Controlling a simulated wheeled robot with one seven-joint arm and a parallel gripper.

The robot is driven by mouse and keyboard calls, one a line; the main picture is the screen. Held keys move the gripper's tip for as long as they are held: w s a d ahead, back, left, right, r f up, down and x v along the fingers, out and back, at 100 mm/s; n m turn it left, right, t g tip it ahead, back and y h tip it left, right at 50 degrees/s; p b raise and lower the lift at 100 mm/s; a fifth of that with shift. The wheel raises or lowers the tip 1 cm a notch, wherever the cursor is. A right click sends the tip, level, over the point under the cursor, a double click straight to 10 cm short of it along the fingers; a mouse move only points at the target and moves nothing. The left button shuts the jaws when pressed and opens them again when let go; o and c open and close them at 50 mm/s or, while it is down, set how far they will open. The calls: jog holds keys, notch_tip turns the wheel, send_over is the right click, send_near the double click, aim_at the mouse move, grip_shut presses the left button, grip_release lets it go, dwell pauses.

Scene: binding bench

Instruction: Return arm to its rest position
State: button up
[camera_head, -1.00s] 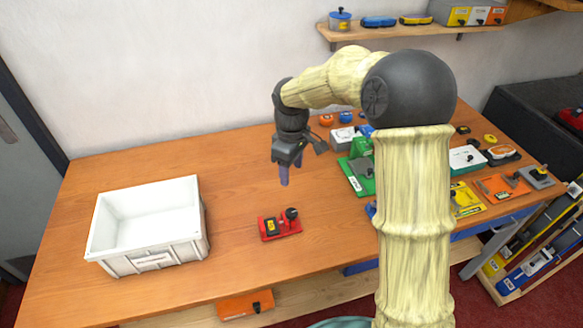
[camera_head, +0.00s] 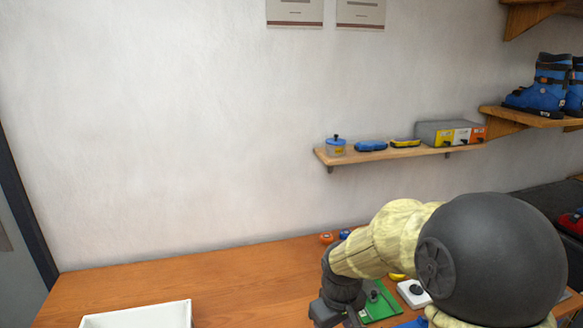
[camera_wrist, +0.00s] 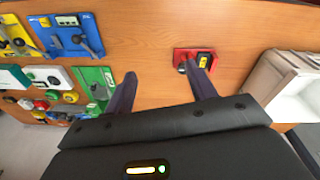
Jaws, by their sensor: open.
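My gripper (camera_wrist: 162,92) is open and empty in the wrist view, its two dark fingers apart above the wooden bench (camera_wrist: 145,30). A red block-like device (camera_wrist: 195,58) lies on the bench close to the right finger in that view, and the finger partly covers it. Whether they touch I cannot tell. In the head view my arm bends down at the lower right, and only the top of the gripper's dark body shows at the bottom edge; the fingers are out of frame there.
A white bin (camera_wrist: 280,88) stands on the bench; its rim shows in the head view (camera_head: 140,313). Green (camera_wrist: 92,85) and blue (camera_wrist: 72,35) plates with tools lie at the wrist view's left. A wall shelf (camera_head: 400,155) holds small containers. Blue boots (camera_head: 545,85) stand on another shelf.

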jog(key=s+d+f+m+t, duration=0.1)
jog(key=s+d+m, duration=0.5)
jog(key=s, duration=0.3)
jog(key=shift+s, duration=0.4)
